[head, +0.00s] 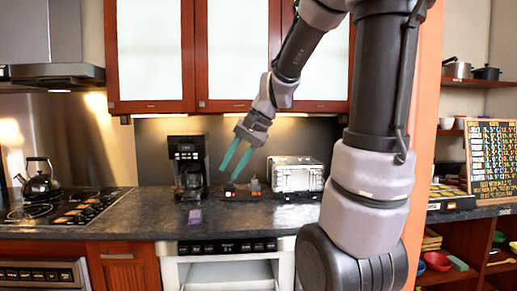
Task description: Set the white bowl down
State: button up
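My gripper (227,175) is in the air over the counter, in the middle of the head view. Its two teal fingers point down and to the left, apart from each other, with nothing visible between them. I see no white bowl in the gripper or on the visible counter. A small whitish bowl (446,123) sits on a shelf at the far right; I cannot tell whether it is the task's bowl. The microwave drawer (225,272) is below the counter, with its pale interior showing; the lower part is cut off by the frame.
The dark counter (150,228) holds a coffee maker (188,165), a silver toaster (295,175) and a small purple item (195,216). A kettle (41,178) stands on the stove (60,206) at left. The counter's front strip is mostly clear. My arm hides part of the right side.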

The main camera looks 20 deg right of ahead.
jog(key=s+d+r+n+t+h, duration=0.3)
jog(key=s+r, duration=0.3)
jog(key=s, duration=0.4)
jog(key=shift+s+n+t, duration=0.2)
jog(key=shift+n+t, duration=0.3)
jog(key=shift+n, duration=0.3)
